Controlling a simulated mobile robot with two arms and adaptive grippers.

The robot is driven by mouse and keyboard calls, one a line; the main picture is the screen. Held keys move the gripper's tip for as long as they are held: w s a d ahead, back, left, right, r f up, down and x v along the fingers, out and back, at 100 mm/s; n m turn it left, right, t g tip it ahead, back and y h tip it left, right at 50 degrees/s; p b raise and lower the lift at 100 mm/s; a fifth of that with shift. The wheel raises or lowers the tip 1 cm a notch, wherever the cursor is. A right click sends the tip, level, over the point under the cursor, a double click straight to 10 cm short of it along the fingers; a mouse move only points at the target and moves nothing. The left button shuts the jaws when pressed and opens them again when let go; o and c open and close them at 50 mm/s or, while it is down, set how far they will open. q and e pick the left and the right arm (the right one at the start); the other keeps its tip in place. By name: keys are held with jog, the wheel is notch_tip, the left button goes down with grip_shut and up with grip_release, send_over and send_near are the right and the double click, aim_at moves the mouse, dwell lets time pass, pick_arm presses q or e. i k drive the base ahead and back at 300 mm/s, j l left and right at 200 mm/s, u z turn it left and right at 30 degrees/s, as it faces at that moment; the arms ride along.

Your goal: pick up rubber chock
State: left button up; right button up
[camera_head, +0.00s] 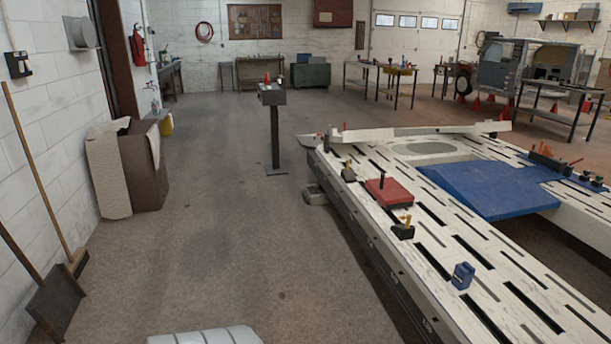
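No object in view is clearly recognisable as the rubber chock. On the near side of the white slotted frame bench (470,262) there are several small items. A small dark block (348,173) sits by the left edge, and a black piece with a yellow top (403,228) stands nearer. A small blue object (463,276) is nearest to me. A flat red block with a dark upright part (389,191) lies between them. Neither of my grippers is in view.
A blue ramp-like plate (490,190) lies across the bench. A post with a box on top (273,97) stands on the open floor. A brown bin (143,165), a broom (45,175) and a shovel (55,300) are along the left wall. The floor between is clear.

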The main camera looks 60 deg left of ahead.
aim_at(349, 176)
jog(key=u, duration=1.85)
jog(key=i+u, duration=0.3)
jog(key=i, duration=2.95)
